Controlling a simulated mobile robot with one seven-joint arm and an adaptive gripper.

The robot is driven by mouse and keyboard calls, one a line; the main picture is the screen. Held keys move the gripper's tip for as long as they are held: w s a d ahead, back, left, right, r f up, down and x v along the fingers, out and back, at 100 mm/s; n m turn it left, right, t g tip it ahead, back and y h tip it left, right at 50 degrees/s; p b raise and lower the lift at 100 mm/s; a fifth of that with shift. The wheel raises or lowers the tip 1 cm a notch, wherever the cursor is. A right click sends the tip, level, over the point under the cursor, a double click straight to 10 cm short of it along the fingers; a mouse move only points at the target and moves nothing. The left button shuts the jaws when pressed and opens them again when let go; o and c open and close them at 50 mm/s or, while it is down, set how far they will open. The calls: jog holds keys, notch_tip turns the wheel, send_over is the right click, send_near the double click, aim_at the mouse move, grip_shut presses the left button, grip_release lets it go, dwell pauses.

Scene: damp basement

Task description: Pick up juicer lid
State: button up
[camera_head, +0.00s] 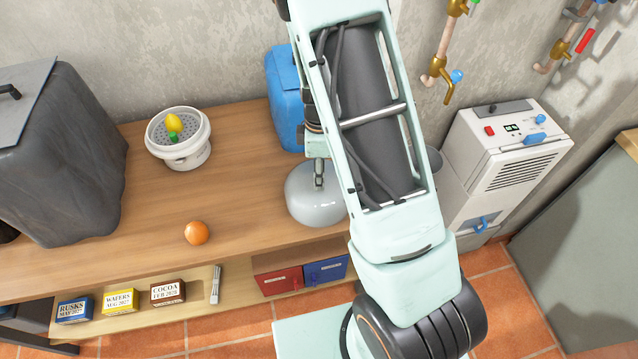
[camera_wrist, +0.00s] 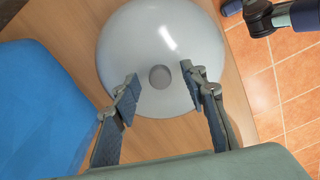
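The juicer lid is a pale grey, glossy dome (camera_head: 312,205) standing on the wooden counter, partly behind my arm in the head view. In the wrist view the dome (camera_wrist: 155,30) fills the upper middle, with a small round grey knob (camera_wrist: 160,77) on it. My gripper (camera_wrist: 160,87) is open, its two fingers apart on either side of the knob, with gaps visible. The white juicer base (camera_head: 180,155) stands to the left on the counter, with a yellow and green piece (camera_head: 173,127) in its strainer top.
A blue container (camera_head: 284,95) stands close behind the lid and shows at left in the wrist view (camera_wrist: 40,100). An orange (camera_head: 197,233) lies on the counter. A dark covered bulk (camera_head: 70,150) stands at far left. A white machine (camera_head: 505,150) stands right of the counter.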

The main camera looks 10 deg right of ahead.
jog(key=shift+f, duration=0.5)
grip_shut()
jog(key=shift+r, duration=0.15)
